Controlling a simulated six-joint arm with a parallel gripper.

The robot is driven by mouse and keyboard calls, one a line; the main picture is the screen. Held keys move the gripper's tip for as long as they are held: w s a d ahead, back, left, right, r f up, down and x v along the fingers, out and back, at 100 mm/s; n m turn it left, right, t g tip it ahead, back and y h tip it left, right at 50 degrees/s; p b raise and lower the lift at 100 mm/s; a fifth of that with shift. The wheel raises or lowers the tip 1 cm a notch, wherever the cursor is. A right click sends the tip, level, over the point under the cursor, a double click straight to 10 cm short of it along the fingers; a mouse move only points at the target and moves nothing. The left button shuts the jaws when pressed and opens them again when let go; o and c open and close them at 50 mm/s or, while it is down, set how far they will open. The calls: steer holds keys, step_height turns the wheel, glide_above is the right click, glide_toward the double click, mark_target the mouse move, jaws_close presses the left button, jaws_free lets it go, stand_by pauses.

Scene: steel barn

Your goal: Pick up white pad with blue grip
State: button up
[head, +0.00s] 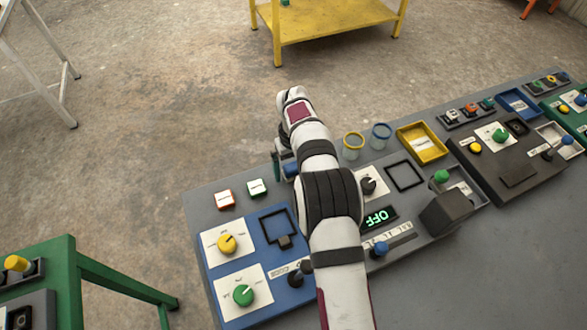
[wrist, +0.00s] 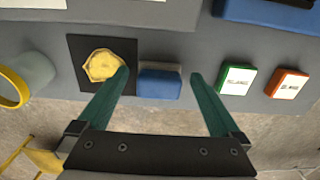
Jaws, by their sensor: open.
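The pad with the blue grip (wrist: 160,84) lies on the grey panel in the wrist view. Its blue block faces me, and a pale grey-white edge shows along its far side. My gripper (wrist: 159,73) is open, with its two green fingers on either side of the pad. The left fingertip is close to the pad's left end, and a wider gap shows on the right. Nothing is held. In the head view the blue grip (head: 290,168) shows partly beside my gripper (head: 280,165), mostly hidden by my arm.
A crumpled yellow piece (wrist: 103,65) on a black square sits just left of the pad. A green-edged block (wrist: 237,79) and an orange-edged block (wrist: 287,83) lie to the right. A yellow-rimmed cup (wrist: 15,88) stands far left. The panel edge is near.

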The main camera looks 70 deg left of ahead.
steer(key=c, duration=1.4)
step_height(320, 180, up, 4)
steer(key=shift+a+r, duration=0.1)
steer(key=w+d+r, duration=0.2)
steer(key=d, duration=0.1)
steer(key=w+d+r, duration=0.2)
steer(key=w, duration=0.1)
steer(key=w+d+r, duration=0.3)
steer(key=shift+w+d, duration=0.1)
steer(key=shift+d, duration=0.2)
steer(key=o, duration=0.8)
steer(key=shift+f, duration=0.1)
steer(key=c, duration=0.6)
steer(key=s+a+f, duration=0.3)
steer(key=s+a, duration=0.1)
steer(key=a, duration=0.4)
steer(key=shift+f, duration=2.9)
